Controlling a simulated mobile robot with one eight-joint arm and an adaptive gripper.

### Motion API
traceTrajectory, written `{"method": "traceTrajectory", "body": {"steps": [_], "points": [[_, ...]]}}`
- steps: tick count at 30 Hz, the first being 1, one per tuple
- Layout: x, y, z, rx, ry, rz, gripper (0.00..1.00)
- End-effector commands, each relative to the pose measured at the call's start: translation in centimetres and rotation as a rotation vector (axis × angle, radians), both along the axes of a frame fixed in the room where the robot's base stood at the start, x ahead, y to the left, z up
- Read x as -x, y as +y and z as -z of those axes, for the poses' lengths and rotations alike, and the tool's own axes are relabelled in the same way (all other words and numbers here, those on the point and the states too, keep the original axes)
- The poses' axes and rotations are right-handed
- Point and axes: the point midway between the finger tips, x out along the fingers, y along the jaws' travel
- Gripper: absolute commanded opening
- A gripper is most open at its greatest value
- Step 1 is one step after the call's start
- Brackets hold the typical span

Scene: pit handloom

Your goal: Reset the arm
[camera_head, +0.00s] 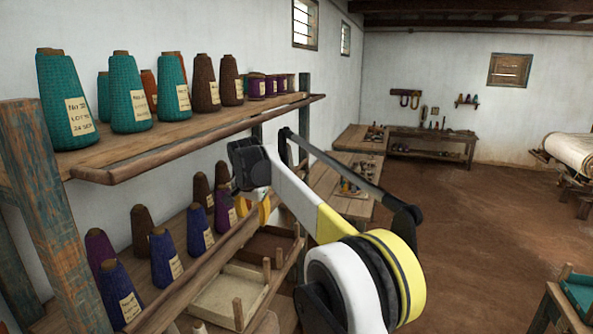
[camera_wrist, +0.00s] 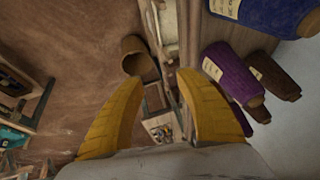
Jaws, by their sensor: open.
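My arm (camera_head: 300,190) reaches in the head view from the bottom centre up and left to the cone shelves. Its wrist (camera_head: 250,165) is in front of the gap between the upper and lower shelf boards. In the wrist view my gripper (camera_wrist: 162,80) shows two yellow fingers spread apart with nothing between them. A purple yarn cone (camera_wrist: 228,70) lies to the right of the fingers in that view, apart from them.
The upper shelf (camera_head: 180,130) holds several teal, orange and brown cones. The lower shelf (camera_head: 185,290) holds purple, blue and brown ones. A wooden tray (camera_head: 232,297) sits below. Workbenches (camera_head: 340,180) stand beyond my arm. Open floor (camera_head: 470,230) lies to the right.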

Motion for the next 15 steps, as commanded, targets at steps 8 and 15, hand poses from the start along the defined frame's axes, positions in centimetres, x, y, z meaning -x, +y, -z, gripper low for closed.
{"method": "traceTrajectory", "body": {"steps": [8, 15], "points": [[1.8, -3.8, -0.5, 0.010, -0.013, -0.027, 0.42], [5.2, -8.8, -0.7, 0.027, -0.033, -0.065, 0.42]]}}
